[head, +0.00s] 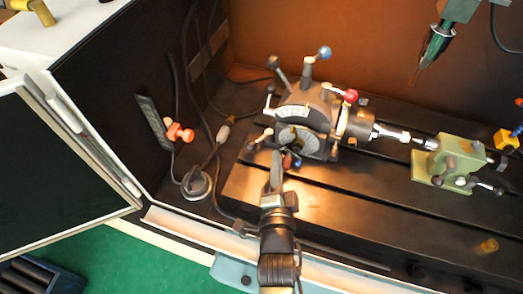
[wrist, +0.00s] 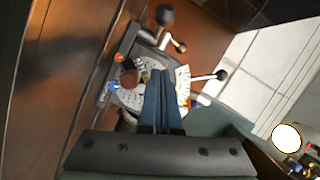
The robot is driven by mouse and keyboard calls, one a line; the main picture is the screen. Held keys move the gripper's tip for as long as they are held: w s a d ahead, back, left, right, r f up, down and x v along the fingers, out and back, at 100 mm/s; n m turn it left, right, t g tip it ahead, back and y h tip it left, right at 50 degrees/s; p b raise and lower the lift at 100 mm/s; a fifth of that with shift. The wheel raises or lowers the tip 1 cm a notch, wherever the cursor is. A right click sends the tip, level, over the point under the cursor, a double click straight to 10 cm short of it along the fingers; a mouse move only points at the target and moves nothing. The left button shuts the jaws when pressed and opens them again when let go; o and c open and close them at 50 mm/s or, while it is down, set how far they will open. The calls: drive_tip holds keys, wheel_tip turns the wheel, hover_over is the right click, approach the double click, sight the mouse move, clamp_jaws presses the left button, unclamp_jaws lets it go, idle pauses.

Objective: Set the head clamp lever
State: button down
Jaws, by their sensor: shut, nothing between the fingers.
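The grey indexing head (head: 300,100) stands on the dark slotted table, with a white graduated scale and a round dial plate (head: 297,138) on its front. Several levers stick out of it: one with a black knob (head: 273,62), one with a blue ball (head: 324,52) and one with a red ball (head: 351,96). I cannot tell which is the clamp lever. My gripper (head: 277,156) is shut and empty, just in front of the dial. In the wrist view its blue-grey fingers (wrist: 160,80) overlap the dial plate, beside a black-knobbed lever (wrist: 221,75). Contact cannot be told.
A green tailstock (head: 445,160) stands right of the head, with a shaft (head: 390,132) between them. A tool spindle (head: 437,42) hangs above at the upper right. The open door (head: 60,165) is at the left. The table front (head: 350,210) is largely clear.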

sight(263, 136)
drive_tip(key=w, duration=0.3)
drive_tip(key=shift+a+f, duration=0.1)
drive_tip(key=shift+f, duration=0.25)
drive_tip(key=shift+a+f+b, duration=0.1)
drive_tip(key=shift+a+b, duration=0.05)
drive_tip(key=shift+b, duration=0.2)
drive_tip(key=a+b, duration=0.1)
drive_tip(key=b, duration=0.1)
drive_tip(key=a+f+b, duration=0.1)
drive_tip(key=shift+w+a, duration=0.35)
drive_tip(key=shift+a, duration=0.15)
drive_tip(key=shift+r, duration=0.1)
drive_tip(key=shift+h+b, duration=0.5)
drive_tip(key=shift+b, duration=0.2)
